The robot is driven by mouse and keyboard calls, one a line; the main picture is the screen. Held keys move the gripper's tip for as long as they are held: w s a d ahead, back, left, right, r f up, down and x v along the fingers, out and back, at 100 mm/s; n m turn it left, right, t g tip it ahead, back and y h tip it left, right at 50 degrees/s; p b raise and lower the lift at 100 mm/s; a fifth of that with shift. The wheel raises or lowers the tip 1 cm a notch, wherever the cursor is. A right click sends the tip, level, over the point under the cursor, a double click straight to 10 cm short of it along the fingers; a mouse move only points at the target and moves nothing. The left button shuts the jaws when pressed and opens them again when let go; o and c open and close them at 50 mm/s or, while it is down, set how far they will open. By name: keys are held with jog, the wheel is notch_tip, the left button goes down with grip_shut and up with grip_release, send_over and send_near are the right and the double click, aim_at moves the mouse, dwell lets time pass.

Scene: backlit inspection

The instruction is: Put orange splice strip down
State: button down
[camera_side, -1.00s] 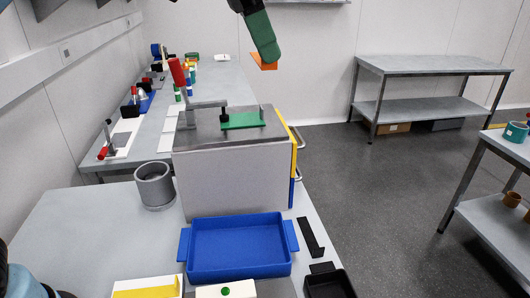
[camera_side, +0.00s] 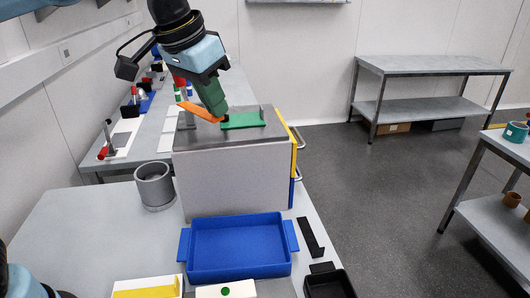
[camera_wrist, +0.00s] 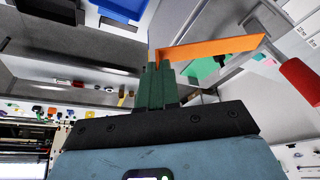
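The orange splice strip (camera_side: 196,111) hangs from my gripper (camera_side: 221,116) over the grey-topped box (camera_side: 255,140). It slants up to the left in the side view. In the wrist view the strip (camera_wrist: 225,47) runs right from the tips of my green fingers (camera_wrist: 156,75), which are shut on its end. A green plate (camera_side: 245,120) lies on the box top just right of my fingertips. It shows partly behind the strip in the wrist view (camera_wrist: 205,67). I cannot tell whether the strip touches anything below.
A bench (camera_side: 215,92) with several small items lies behind.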

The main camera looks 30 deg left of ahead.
notch_tip(320, 180, down, 3)
jog(key=s+a+n, duration=0.2)
notch_tip(320, 180, up, 5)
jog(key=w+d+m, duration=0.1)
jog(key=d+m, duration=0.3)
jog(key=d, duration=0.9)
jog(key=s+d+m+g+h, duration=0.1)
jog(key=s+d+m, duration=0.25)
jog(key=d, duration=0.65)
jog(key=s+d+m+h, duration=0.2)
jog(key=s+d, duration=0.3)
jog(key=d, duration=0.6)
jog(key=shift+n, duration=0.25)
jog(key=shift+w+a+f, duration=0.1)
jog(key=shift+f, duration=4.9)
jog(key=shift+w+a+f, duration=0.1)
jog(key=shift+f, duration=4.85)
jog(key=shift+w+a+f, duration=0.1)
jog(key=shift+f, duration=4.9)
jog(key=shift+f, duration=0.2)
jog(key=c, duration=1.6)
grip_release()
jog(key=shift+c, duration=0.2)
